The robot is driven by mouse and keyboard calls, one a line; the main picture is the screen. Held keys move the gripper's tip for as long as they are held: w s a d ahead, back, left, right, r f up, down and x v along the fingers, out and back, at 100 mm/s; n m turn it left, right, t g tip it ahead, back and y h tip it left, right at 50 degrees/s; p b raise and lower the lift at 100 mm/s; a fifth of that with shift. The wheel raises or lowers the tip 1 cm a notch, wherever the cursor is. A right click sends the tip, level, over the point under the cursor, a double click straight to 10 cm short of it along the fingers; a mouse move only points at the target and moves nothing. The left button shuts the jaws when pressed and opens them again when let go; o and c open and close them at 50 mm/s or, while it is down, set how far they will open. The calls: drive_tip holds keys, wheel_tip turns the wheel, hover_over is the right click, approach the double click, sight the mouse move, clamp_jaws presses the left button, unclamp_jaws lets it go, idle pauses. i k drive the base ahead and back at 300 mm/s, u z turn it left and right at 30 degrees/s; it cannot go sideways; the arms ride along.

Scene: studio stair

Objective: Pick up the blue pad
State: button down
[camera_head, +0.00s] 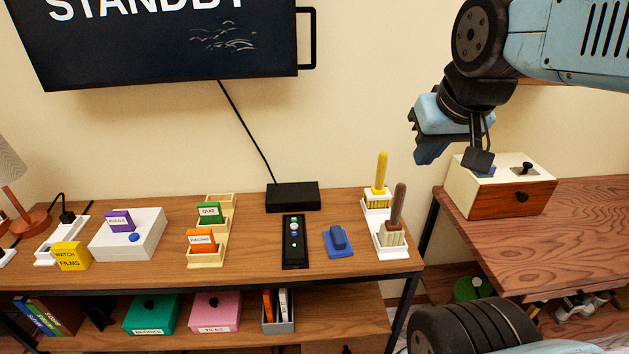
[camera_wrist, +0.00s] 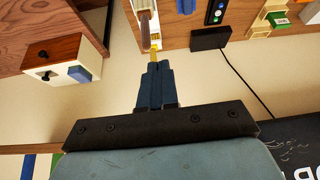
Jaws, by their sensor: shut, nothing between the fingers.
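A small flat blue patch (camera_head: 486,171), which may be the blue pad, lies on the white top of a wooden-fronted box (camera_head: 515,198) at the right. Part of my arm hides some of it; it also shows in the wrist view (camera_wrist: 83,71) on the box (camera_wrist: 66,48). Another blue piece, a flat square with a darker raised block (camera_head: 338,240), lies on the long wooden table. I cannot tell which one is meant. My gripper (camera_head: 424,158) is shut and empty, in the air left of the box; its fingers (camera_wrist: 157,64) touch nothing.
Two upright brushes (camera_head: 380,175) (camera_head: 396,215) stand in white holders at the long table's right end. Beside them is a black control strip (camera_head: 293,242). A gap separates this table (camera_head: 260,258) from the right table (camera_head: 560,235). A screen (camera_head: 160,45) hangs on the wall.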

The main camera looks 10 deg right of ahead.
sight(337, 241)
drive_tip(key=z, duration=1.8)
drive_tip(key=k, duration=0.85)
drive_tip(key=u, duration=0.55)
drive_tip(key=i, duration=0.5)
drive_tip(key=u, duration=0.1)
